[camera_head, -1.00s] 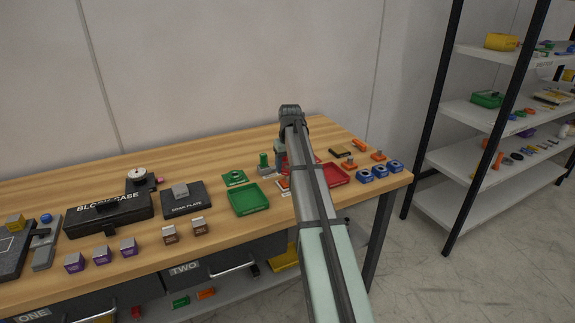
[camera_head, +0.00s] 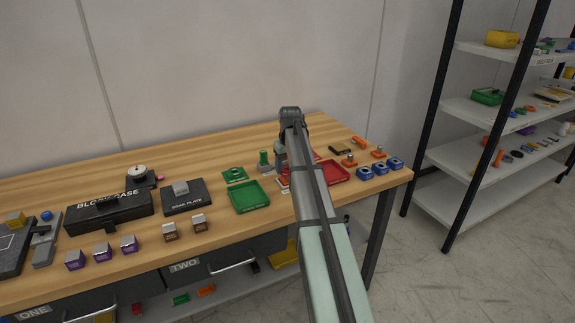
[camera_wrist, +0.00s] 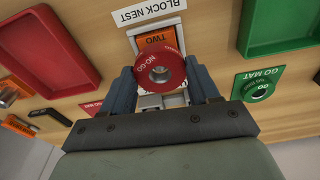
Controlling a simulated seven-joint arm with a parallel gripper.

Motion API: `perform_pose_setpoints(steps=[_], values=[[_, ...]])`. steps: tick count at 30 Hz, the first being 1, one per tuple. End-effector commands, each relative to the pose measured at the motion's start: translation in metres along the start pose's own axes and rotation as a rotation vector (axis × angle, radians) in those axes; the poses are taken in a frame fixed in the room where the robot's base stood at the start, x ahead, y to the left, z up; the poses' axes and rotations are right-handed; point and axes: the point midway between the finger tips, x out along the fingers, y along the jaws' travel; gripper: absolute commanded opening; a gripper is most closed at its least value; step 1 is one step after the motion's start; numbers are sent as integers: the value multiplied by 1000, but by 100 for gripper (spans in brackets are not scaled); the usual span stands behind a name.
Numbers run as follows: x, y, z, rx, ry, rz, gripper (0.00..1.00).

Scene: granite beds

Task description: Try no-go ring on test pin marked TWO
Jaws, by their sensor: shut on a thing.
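The red no-go ring (camera_wrist: 172,83) is in the middle of the wrist view, lettered NO-GO. My gripper (camera_wrist: 161,73) is shut on it, with one dark finger on each side. A grey round shape shows in the ring's hole; I cannot tell if it is the test pin's end. In the head view my arm mostly covers this spot.
A green GO mat (camera_wrist: 246,82) with a green ring lies to the right in the wrist view. The red tray (camera_wrist: 84,77) and green tray (camera_wrist: 244,40) flank the nest. A green-topped piece (camera_head: 264,157) and blue blocks (camera_head: 380,170) stand nearby.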

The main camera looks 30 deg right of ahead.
Motion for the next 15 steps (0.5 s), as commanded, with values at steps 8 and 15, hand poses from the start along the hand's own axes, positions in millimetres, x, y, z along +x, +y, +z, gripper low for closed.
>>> perform_pose_setpoints(steps=[8,15], values=[[5,0,1,0,0,0,22],[9,0,1,0,0,0,22]])
